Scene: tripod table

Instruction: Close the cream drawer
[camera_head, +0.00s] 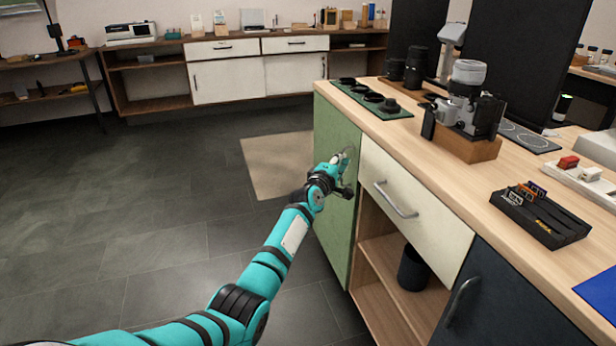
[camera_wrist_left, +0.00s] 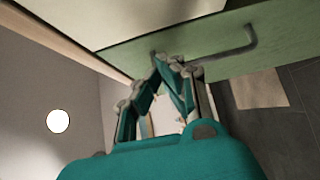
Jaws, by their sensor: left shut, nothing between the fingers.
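The cream drawer (camera_head: 425,215) is in the workbench at the right in the head view, under the wooden top, with a metal bar handle (camera_head: 395,200). Its front looks about level with the neighbouring fronts; I cannot tell whether it stands slightly out. My left gripper (camera_head: 343,160) is shut and empty, left of the drawer, in front of the green door (camera_head: 335,205) near its handle. In the left wrist view the fingertips (camera_wrist_left: 174,60) show close to the green door (camera_wrist_left: 215,50) and its bar handle (camera_wrist_left: 250,38); contact is unclear. My right gripper is out of view.
Below the drawer is an open shelf with a black bin (camera_head: 412,268). A dark blue door (camera_head: 500,310) is to the right. A camera (camera_head: 470,105) on a wooden block and a black tray (camera_head: 540,215) stand on the worktop (camera_head: 440,165). Floor to the left is clear.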

